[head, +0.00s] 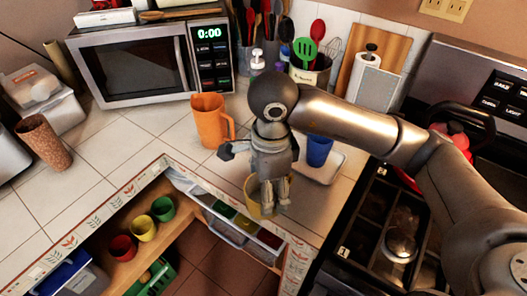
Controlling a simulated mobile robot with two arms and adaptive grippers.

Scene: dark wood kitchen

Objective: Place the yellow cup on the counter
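A yellow cup (252,197) is at the front corner of the counter (224,176), partly hidden by my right gripper (275,195). That gripper points down, with its fingers close together at the cup's right side. I cannot tell whether they pinch the cup's wall, or whether the cup rests on the counter or hangs just above it. Another yellow cup (143,229) stands on the shelf below, between a red cup (123,248) and a green cup (163,209). My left gripper is not in view.
An orange mug (211,122) stands on the counter behind. A blue cup (319,150) is right of my gripper. A microwave (140,62), a utensil holder (310,72) and a brown tumbler (43,142) stand around. The stove (350,240) is at right. Tiles left of the mug are clear.

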